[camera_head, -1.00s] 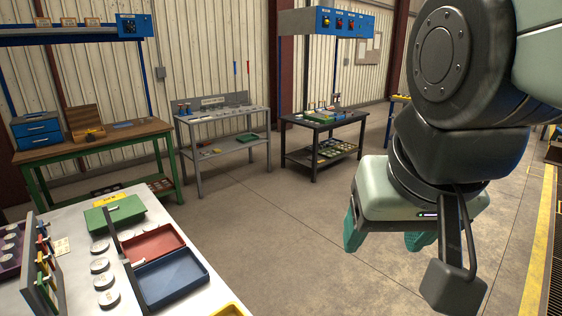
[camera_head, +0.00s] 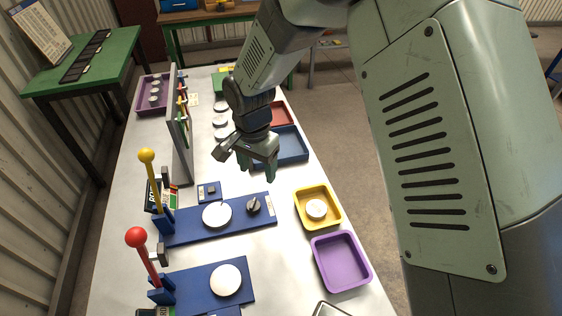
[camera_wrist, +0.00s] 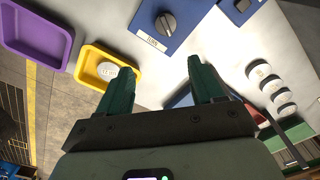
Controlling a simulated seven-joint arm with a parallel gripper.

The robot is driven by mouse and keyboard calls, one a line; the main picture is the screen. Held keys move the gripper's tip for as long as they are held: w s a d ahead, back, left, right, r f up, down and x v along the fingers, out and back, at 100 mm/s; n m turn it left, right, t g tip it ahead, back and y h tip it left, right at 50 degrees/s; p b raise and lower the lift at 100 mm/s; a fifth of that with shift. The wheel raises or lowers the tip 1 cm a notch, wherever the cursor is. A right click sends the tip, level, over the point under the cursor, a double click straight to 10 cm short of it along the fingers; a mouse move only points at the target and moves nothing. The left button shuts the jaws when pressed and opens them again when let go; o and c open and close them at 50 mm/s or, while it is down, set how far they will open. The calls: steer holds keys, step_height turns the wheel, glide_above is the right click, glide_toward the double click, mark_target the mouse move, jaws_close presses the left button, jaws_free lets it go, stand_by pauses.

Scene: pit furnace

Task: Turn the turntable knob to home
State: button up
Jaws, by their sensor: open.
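The turntable knob (camera_head: 253,205) is a dark round knob with a raised grip bar. It sits on the right part of a blue base (camera_head: 184,232), beside a white turntable disc (camera_head: 217,215). In the wrist view the knob (camera_wrist: 166,23) is near the top centre, with a white label reading "TURN" below it. My gripper (camera_head: 257,170) is above the bench, just beyond the knob in the head view, and touches nothing there. In the wrist view its green fingers (camera_wrist: 160,72) are spread apart and empty. The home mark is too small to make out.
A yellow tray (camera_head: 332,222) holding a white disc and an empty purple tray (camera_head: 361,283) lie right of the knob. A yellow-ball lever (camera_head: 154,182) and a red-ball lever (camera_head: 148,260) stand at left. A blue tray (camera_head: 291,157) lies behind my gripper.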

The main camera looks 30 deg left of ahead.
mark_target(253, 203)
steer(key=f, duration=0.4)
steer(key=s+a+f, duration=0.1)
steer(key=f, duration=0.8)
steer(key=shift+s+a+f, duration=0.2)
steer(key=shift+s+a, duration=0.05)
steer(key=shift+c, duration=0.5)
steer(key=c, duration=1)
